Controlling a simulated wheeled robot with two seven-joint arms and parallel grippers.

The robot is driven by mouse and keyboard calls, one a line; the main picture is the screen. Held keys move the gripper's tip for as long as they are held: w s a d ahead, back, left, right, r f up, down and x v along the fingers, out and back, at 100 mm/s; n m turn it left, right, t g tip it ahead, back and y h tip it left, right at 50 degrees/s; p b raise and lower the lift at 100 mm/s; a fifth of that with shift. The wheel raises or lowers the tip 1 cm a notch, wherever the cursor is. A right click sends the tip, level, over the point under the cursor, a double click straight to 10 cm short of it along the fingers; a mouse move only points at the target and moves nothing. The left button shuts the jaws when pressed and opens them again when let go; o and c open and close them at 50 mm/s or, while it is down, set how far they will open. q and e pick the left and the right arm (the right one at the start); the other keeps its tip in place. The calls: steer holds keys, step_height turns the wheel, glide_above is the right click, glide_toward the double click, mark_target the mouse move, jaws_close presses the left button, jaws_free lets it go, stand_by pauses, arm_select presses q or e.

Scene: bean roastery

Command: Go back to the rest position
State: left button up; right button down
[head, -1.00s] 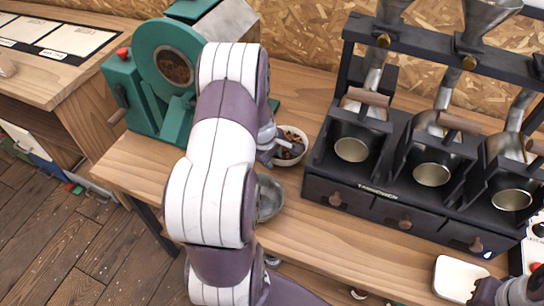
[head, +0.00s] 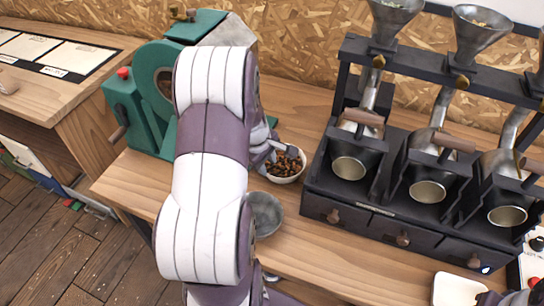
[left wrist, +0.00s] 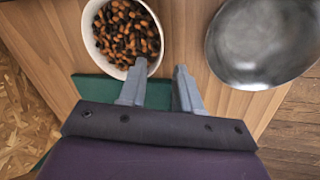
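My left gripper (head: 264,152) is beside the white bowl of brown beans (head: 285,165) in the head view, partly hidden by my arm. In the left wrist view its two grey fingers (left wrist: 158,88) are apart with nothing between them. The bean bowl (left wrist: 124,38) is just beyond the left finger there, and a metal bowl (left wrist: 262,42) is to the right. In the head view the metal bowl (head: 266,214) stands on the wooden table, nearer than the bean bowl. Part of my right arm shows at the bottom right corner; its gripper is out of view.
A green machine (head: 153,88) stands behind my left arm. A black roaster rack (head: 400,190) with several funnels and drums fills the right of the table. A white tray (head: 458,290) is at the bottom right. A second wooden table (head: 60,85) is at the left.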

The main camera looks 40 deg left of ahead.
arm_select(q)
steer(key=s+d+r+m+g, duration=0.1)
steer(key=s+d+m, duration=0.3)
steer(key=d+m, duration=0.5)
steer(key=s+d+r+m, duration=0.4)
steer(key=d+m, duration=0.5)
steer(key=shift+s+g, duration=0.2)
steer(key=shift+g, duration=0.2)
steer(key=shift+d+r, duration=0.1)
steer(key=shift+d, duration=0.05)
